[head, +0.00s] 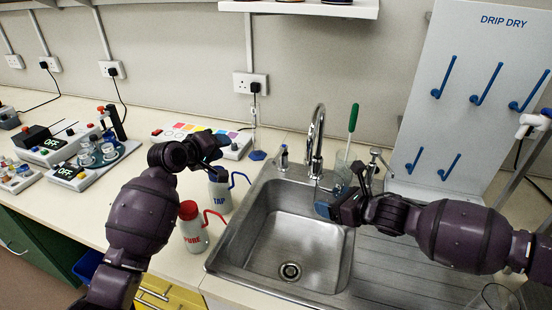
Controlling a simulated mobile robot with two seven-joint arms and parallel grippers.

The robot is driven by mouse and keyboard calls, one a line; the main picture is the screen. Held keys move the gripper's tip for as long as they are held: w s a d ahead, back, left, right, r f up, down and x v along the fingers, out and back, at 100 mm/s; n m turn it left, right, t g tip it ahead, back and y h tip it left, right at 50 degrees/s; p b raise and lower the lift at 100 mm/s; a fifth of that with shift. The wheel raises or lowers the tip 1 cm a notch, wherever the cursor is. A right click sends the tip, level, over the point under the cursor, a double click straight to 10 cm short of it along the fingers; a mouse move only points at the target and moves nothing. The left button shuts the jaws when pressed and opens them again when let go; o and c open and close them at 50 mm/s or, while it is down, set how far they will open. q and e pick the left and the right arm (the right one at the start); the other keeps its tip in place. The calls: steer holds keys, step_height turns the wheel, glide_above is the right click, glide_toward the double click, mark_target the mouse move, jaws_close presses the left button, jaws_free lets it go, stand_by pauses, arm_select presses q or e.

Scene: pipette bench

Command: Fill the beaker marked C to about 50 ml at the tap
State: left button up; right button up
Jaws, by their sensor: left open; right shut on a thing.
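The chrome tap (317,140) arches over the back of the steel sink (285,235). My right gripper (328,203) reaches in from the right, below and just right of the tap's spout. It is shut on a small, clear thing that looks like a glass beaker, mostly hidden by the fingers. No letter C or liquid level can be read on it. My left gripper (218,148) is open and empty above the bottle marked TAP (219,195), left of the sink.
A red-capped bottle marked PURE (194,229) stands by the sink's left edge. A green-handled brush (353,118) stands upright behind the sink. A DRIP DRY board (450,95) rises at right. Instruments reading OFF (70,172) sit at left.

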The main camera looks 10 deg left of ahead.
arm_select(q)
steer(key=w+d+m+g, duration=0.3)
steer(key=d+m+g, duration=0.15)
steer(key=d, duration=0.55)
steer(key=m+g+y, duration=0.3)
steer(key=m+y, duration=0.3)
steer(key=y, duration=0.1)
glide_toward(276, 159)
steer(key=shift+x, duration=4.75)
jaws_close()
